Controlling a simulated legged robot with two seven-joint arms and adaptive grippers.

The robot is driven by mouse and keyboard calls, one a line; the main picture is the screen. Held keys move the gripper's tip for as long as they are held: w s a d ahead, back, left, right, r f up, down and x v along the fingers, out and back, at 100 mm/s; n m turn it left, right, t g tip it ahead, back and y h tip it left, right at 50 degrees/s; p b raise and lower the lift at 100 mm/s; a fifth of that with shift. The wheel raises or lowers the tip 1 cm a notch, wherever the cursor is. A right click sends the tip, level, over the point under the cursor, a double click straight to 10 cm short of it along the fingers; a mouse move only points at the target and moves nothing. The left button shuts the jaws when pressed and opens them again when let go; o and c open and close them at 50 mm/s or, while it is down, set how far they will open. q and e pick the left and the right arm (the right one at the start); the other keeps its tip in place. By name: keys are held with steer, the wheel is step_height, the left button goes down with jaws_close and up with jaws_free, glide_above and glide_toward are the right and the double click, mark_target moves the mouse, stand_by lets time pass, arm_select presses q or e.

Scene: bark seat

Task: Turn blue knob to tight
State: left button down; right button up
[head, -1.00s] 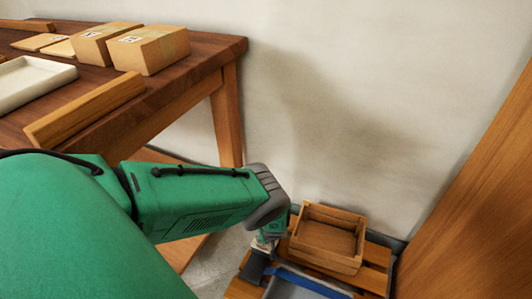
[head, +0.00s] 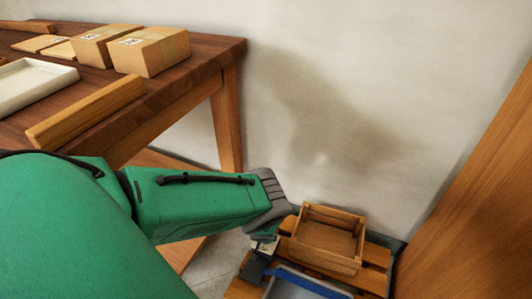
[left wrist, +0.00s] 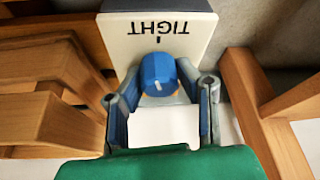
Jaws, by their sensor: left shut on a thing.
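The blue knob (left wrist: 158,72) shows in the left wrist view, on a white panel (left wrist: 192,27) with the word TIGHT, upside down in this view, and a short dark mark beside it. A pale pointer line on the knob runs roughly in line with that mark. My left gripper (left wrist: 159,84) has one finger on each side of the knob and is shut on it. In the head view my left gripper (head: 259,262) reaches down at the pallet; the knob cannot be made out there. My right gripper is out of view.
A wooden crate (head: 325,240) stands on a slatted pallet (head: 375,278), beside a blue-edged tray (head: 312,284). A wooden table (head: 180,85) with cardboard boxes (head: 150,50) and a white tray (head: 35,80) is at left. A wooden panel (head: 475,190) stands at right. Wooden slats flank the gripper.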

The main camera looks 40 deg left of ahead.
arm_select(q)
steer(key=shift+m+t+h+b, duration=0.3)
steer(key=shift+m+h+b, duration=0.25)
steer(key=shift+m, duration=0.65)
steer(key=shift+d+m, duration=0.1)
steer(key=shift+m, duration=0.2)
steer(key=c, duration=1.2)
jaws_free()
steer(key=v, duration=1.2)
steer(key=shift+w, duration=0.1)
